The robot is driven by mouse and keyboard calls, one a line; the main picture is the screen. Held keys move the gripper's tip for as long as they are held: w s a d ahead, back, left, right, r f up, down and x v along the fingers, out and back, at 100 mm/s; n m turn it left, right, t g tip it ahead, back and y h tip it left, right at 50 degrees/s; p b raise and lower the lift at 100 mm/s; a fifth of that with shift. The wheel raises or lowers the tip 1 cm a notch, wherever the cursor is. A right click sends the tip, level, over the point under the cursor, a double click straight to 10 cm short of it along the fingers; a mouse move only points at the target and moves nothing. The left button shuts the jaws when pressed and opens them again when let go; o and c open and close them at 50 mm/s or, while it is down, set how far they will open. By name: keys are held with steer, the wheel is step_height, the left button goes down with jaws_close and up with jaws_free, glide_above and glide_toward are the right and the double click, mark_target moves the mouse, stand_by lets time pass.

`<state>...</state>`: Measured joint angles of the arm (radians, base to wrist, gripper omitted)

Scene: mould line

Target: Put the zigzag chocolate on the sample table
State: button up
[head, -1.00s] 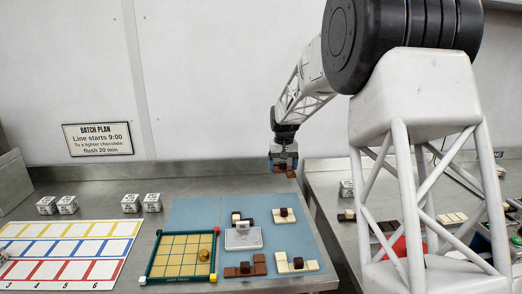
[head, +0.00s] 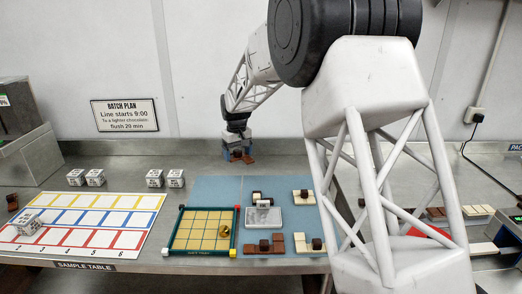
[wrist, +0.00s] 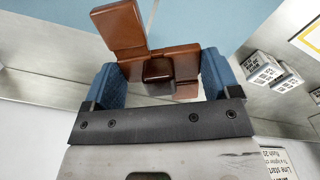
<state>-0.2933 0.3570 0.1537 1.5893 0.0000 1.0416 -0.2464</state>
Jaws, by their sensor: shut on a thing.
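My gripper (head: 237,152) hangs in the air behind the blue mats, near the back wall. Its blue fingers are shut on a brown chocolate (head: 247,159). In the wrist view my gripper (wrist: 157,62) holds the chocolate (wrist: 120,25) between both fingers. It is made of several brown squares in a stepped outline, with a darker raised knob; its full outline is partly hidden. The sample table (head: 40,178) is the grey metal table at the left, with its name label (head: 85,266) on the front edge.
A colour-striped numbered sheet (head: 75,222) covers much of the table's left. White printed cubes (head: 165,178) stand behind it, and another (head: 28,222) is on it. A framed yellow grid tray (head: 205,230) and blue mats (head: 215,187) with other chocolates (head: 264,246) lie to the right.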

steer(key=s+a+f+n, duration=0.1)
steer(key=s+a+n, duration=0.25)
steer(key=a, duration=0.95)
steer(key=s+a+f+n, duration=0.25)
steer(key=s+a, duration=0.25)
steer(key=a, duration=0.7)
steer(key=n, duration=0.6)
glide_above(100, 224)
steer(key=shift+s+f, duration=0.1)
steer(key=shift+f, duration=0.8)
steer(key=shift+f, duration=0.1)
steer(key=shift+f, duration=3.3)
steer(key=shift+f, duration=0.35)
steer(key=o, duration=0.9)
steer(key=shift+o, duration=0.2)
step_height(100, 224, up, 8)
steer(key=shift+f, duration=0.15)
